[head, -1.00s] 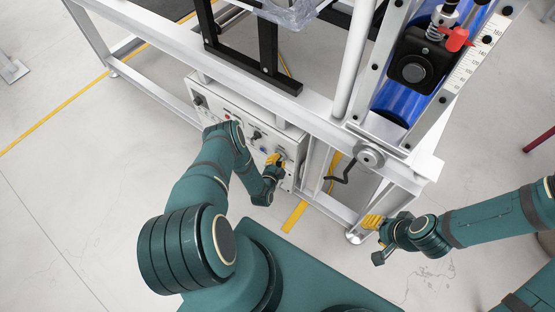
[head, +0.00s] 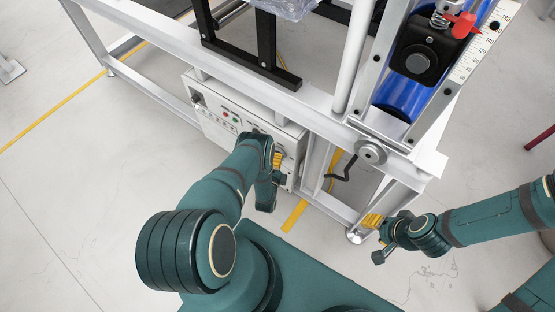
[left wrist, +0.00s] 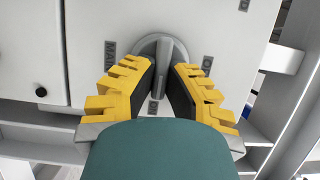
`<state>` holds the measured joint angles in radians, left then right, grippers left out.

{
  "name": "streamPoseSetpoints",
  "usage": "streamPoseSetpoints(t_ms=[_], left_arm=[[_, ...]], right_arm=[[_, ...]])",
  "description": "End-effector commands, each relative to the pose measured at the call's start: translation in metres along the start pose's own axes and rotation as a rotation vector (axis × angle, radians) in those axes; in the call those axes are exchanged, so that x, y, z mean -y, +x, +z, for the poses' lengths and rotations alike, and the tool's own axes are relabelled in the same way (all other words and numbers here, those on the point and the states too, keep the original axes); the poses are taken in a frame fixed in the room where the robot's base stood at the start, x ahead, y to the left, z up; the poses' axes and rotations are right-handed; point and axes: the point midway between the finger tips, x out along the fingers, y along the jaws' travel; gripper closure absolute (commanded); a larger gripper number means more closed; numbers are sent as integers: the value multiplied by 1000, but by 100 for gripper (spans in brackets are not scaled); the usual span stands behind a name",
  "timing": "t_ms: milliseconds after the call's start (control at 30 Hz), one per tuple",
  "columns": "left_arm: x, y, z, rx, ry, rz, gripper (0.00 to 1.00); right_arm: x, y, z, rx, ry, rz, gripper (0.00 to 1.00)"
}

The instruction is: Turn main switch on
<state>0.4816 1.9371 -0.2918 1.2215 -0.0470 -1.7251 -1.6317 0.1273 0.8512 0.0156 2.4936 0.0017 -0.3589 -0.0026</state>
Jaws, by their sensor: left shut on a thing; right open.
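The main switch is a grey round knob with a raised bar handle (left wrist: 164,60) on a white panel in the left wrist view. The bar points roughly up and down in that picture. My left gripper (left wrist: 164,85) has its yellow ridged fingers on both sides of the bar, shut on it. In the head view my left gripper (head: 278,160) is at the right end of the white control box (head: 215,120), and my arm hides the switch there. My right gripper (head: 376,238) is open and empty, low and right of the machine frame.
The panel carries dark labels beside the knob, partly covered by the fingers, and a small black knob (left wrist: 41,92). The white machine frame (head: 330,120) stands above and right of the box. A black bent crank (head: 344,170) hangs nearby.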

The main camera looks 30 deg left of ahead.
Motion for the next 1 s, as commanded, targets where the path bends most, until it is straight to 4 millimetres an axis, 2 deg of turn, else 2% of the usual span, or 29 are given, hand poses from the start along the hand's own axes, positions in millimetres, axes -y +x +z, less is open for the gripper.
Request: streamPoseSetpoints(t_ms=[500,533,600,1000], left_arm=[[2,2,2,2,18,-11,100],[2,2,2,2,18,-11,76],[1,2,2,2,18,-11,58],[5,1,0,0,16,-8,58]], right_arm=[[0,1,0,-1,0,0,53],[0,1,0,-1,0,0,53],[0,1,0,-1,0,0,53],[0,1,0,-1,0,0,53]])
